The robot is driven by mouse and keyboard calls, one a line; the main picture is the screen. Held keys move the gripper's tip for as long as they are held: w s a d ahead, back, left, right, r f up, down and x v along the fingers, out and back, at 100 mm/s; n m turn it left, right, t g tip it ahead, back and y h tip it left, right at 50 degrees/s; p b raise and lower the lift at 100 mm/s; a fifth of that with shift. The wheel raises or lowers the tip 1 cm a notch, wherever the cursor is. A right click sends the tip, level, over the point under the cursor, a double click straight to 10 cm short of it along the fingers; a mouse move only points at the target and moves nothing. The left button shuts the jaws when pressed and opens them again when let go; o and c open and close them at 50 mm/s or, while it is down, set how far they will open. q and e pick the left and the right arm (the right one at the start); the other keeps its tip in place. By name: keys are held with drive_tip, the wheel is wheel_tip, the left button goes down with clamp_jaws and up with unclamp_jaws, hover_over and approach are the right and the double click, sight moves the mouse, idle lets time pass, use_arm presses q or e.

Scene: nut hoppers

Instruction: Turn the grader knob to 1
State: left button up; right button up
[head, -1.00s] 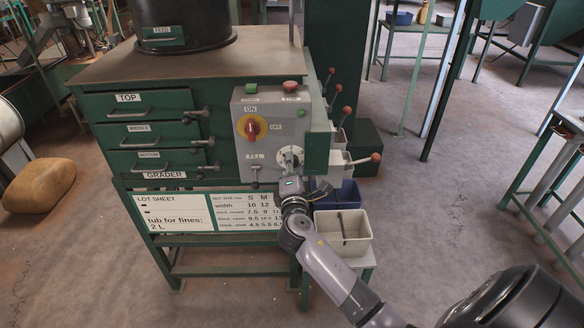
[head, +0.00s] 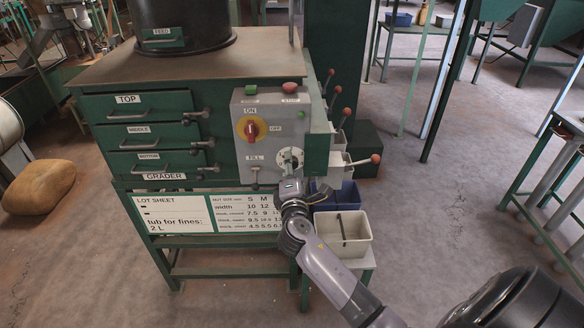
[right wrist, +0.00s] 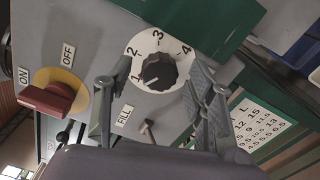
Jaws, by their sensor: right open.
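The grader knob (right wrist: 160,70) is black and sits on a white round dial (right wrist: 144,43) marked 1 to 4. In the right wrist view a pale mark on the knob's lower left side points toward the 1. In the head view the dial (head: 282,157) is on the front of the grey control box (head: 272,108), partly covered by my fingers. My right gripper (right wrist: 150,78) is open, with one finger on each side of the knob and apart from it. It also shows in the head view (head: 290,168), just below the dial. My left gripper is out of view.
A red ON/OFF switch (right wrist: 48,98) is left of the knob in the wrist view. A small FILL lever (right wrist: 147,132) is just below the knob, between my fingers. A white tub (head: 343,232) and a blue tub (head: 343,193) stand beside the grader, below right.

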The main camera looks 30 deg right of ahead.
drive_tip(key=v, duration=1.1)
drive_tip(key=shift+s+a, duration=0.25)
drive_tip(key=shift+s, duration=0.05)
drive_tip(key=shift+f, duration=0.1)
drive_tip(key=s+a+f+m+g+y, duration=0.1)
drive_tip(key=s+a+f+g+y, duration=0.15)
drive_tip(key=f, duration=0.95)
drive_tip(key=s+a+f+m+g+y, duration=0.15)
drive_tip(key=s+f, duration=0.25)
drive_tip(key=f, duration=0.9)
drive_tip(key=s+a+f+m+g+y, duration=0.1)
drive_tip(key=s+a+f+g+y, duration=0.15)
drive_tip(key=f, duration=0.95)
drive_tip(key=s+f+m+g+y, duration=0.1)
drive_tip(key=s+f+m+g, duration=0.1)
drive_tip(key=s+f, duration=0.4)
drive_tip(key=s+a+f+m+g, duration=0.1)
drive_tip(key=s+f+m+g, duration=0.2)
drive_tip(key=s+f, duration=0.4)
drive_tip(key=s+f+m+g+y, duration=0.1)
drive_tip(key=s+f+m+g, duration=0.2)
drive_tip(key=s, duration=1.7)
wheel_tip(320, 180, down, 4)
drive_tip(key=shift+s+a+m+y, duration=0.2)
drive_tip(key=shift+s+m+y, duration=0.15)
drive_tip(key=shift+m, duration=0.1)
